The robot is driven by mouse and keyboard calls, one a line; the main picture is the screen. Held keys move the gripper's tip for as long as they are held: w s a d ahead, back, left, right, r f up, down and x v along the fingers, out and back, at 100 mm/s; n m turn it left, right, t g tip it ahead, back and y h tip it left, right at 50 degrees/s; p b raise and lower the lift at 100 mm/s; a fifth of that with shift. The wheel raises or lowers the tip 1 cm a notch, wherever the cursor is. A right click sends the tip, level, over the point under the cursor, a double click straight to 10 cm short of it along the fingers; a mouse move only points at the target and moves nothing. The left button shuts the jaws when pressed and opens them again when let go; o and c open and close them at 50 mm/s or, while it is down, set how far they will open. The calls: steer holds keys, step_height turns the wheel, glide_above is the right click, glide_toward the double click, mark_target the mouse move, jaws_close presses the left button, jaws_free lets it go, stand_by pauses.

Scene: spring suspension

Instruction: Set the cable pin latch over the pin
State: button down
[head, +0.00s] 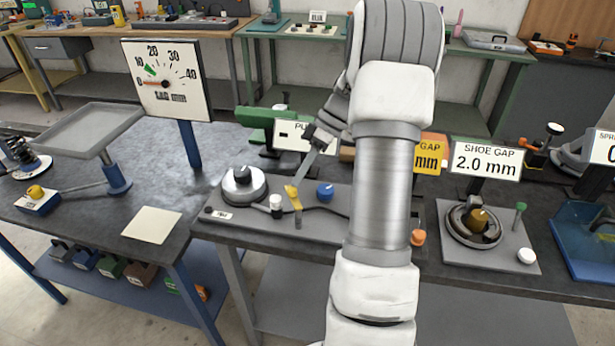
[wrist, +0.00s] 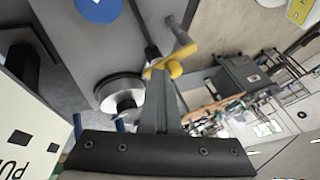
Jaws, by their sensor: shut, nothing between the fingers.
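A yellow latch (head: 293,196) stands on the grey plate (head: 240,222) of the bench, in front of the board. It also shows in the wrist view (wrist: 172,69), right at the fingertips. My gripper (head: 297,184) reaches down from the upper right, its fingers shut and empty. In the wrist view its fingertips (wrist: 157,76) touch or nearly touch the latch; I cannot tell which. A short grey post (wrist: 181,36) stands beside the latch and may be the pin. Whether the latch sits over it is unclear.
A white-topped knob (head: 276,202) stands close left of the latch, and a blue knob (head: 325,191) to its right. A round silver dial (head: 243,186) sits farther left. A "PU..." sign (head: 291,135) stands behind. A dark cable runs across the plate.

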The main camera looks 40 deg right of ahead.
steer(key=a+n+g, duration=0.1)
steer(key=n, duration=0.1)
steer(key=w+a+n+g+p, duration=0.1)
steer(key=n, duration=0.1)
steer(key=shift+w+g, duration=0.1)
steer(key=shift+g, duration=0.3)
steer(key=shift+d, duration=0.1)
steer(key=shift+s+f, duration=0.2)
steer(key=shift+s, duration=0.7)
steer(key=shift+d, duration=0.15)
steer(key=a+p+v, duration=0.1)
steer(key=p+v, duration=0.1)
steer(key=v, duration=1.5)
steer(key=shift+w+d+r+t, duration=0.3)
steer(key=shift+w+r, duration=0.1)
steer(key=shift+r, duration=0.2)
steer(key=shift+a, duration=0.1)
